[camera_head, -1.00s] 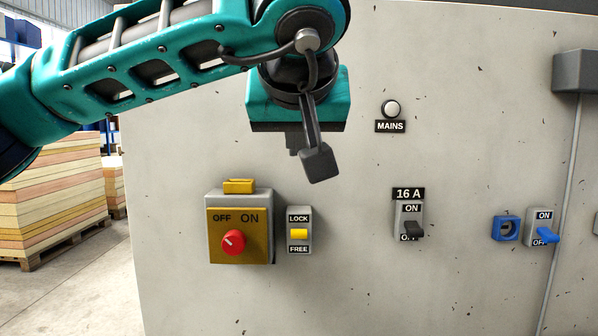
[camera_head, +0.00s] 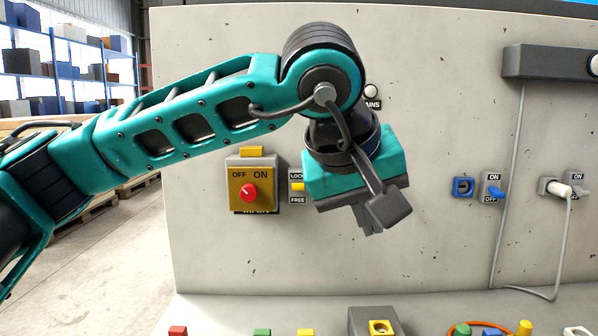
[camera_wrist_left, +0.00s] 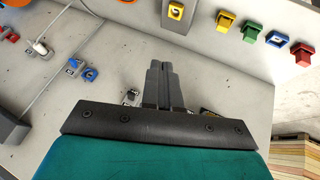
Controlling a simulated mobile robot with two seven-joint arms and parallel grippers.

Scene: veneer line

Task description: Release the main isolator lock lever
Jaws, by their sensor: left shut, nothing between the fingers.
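The lock lever (camera_head: 298,187) is a small yellow tab on a grey plate marked LOCK and FREE. It is just right of the isolator box (camera_head: 253,203), which has a yellow OFF/ON face and a red knob. My left gripper's body covers the right part of the LOCK/FREE plate in the head view. My left gripper (camera_head: 371,230) is to the right of and below the lever, pointing down, with nothing held. Its closed fingers also show in the wrist view (camera_wrist_left: 160,70). The lever is not clearly seen there. My right gripper is not in view.
The MAINS lamp (camera_head: 371,90) is above my left wrist. A blue socket (camera_head: 463,187) and a blue-levered switch (camera_head: 494,188) are to the right. Below, a ledge (camera_head: 230,312) carries several coloured blocks and a yellow socket (camera_head: 381,328). The panel between is bare.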

